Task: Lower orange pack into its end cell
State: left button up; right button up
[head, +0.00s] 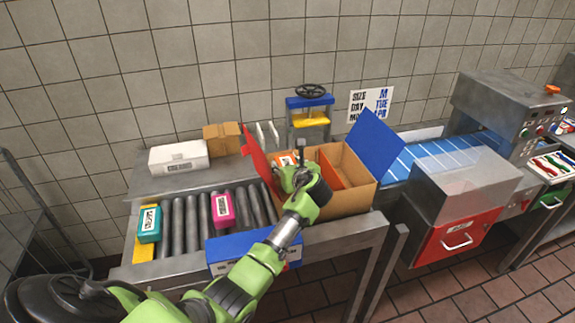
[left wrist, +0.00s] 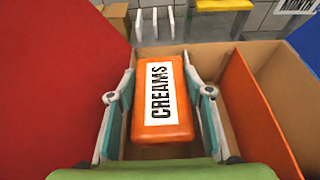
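The orange pack (left wrist: 163,100), with a white label reading CREAMS, is between the two fingers of my left gripper (left wrist: 160,95) in the left wrist view. The fingertips appear to touch its sides. In the head view, part of the pack (head: 286,158) shows behind the gripper (head: 297,175). The open cardboard box (head: 350,198) is below. An orange divider (left wrist: 250,115) stands to the right of the pack, and the pack is over or within the left end cell. How deep it sits is hard to tell. My right gripper is not in view.
A teal pack (head: 149,225) and a pink pack (head: 222,210) lie on the roller conveyor (head: 178,222). A white box (head: 179,157) stands behind.

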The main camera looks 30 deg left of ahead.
pick_arm(q)
jog(key=o, duration=0.4)
jog(key=v, duration=1.2)
notch_tip(320, 180, up, 10)
jog(key=p, duration=1)
dwell(0.8)
